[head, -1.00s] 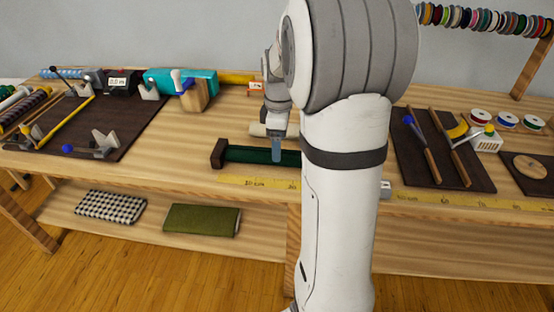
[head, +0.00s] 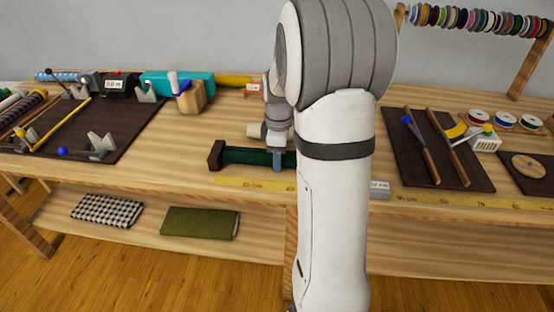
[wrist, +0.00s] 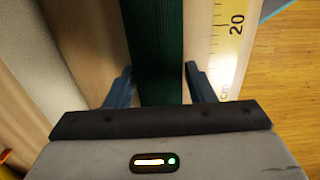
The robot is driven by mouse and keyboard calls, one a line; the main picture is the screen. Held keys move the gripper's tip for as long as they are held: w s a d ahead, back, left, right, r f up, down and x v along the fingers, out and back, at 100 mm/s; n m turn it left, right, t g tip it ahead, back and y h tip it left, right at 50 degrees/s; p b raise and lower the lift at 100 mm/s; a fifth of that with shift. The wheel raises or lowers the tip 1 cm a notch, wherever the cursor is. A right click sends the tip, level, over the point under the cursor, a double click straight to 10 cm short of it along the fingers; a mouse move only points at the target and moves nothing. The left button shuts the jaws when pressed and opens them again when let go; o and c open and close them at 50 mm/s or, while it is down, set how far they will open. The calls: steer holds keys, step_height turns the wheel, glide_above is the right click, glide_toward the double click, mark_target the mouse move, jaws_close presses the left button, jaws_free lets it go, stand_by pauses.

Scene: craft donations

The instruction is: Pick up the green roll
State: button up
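The green roll (head: 248,157) lies along the table near its front edge, with a dark brown end piece (head: 216,156) at its left. My arm hides its right part. In the wrist view the green roll (wrist: 156,45) runs up the picture between the two blue fingers of my gripper (wrist: 160,90). The fingers are apart, with a gap on each side of the roll. In the head view my gripper (head: 277,162) is down at the roll.
A yellow ruler (head: 240,183) runs along the table's front edge, close to the roll. A pale roll (head: 256,131) lies behind it. A dark mat with tools (head: 390,150) is at the right. Folded green fabric (head: 199,223) is on the lower shelf.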

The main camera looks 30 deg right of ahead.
steer(key=c, duration=0.6)
steer(key=shift+c, duration=0.2)
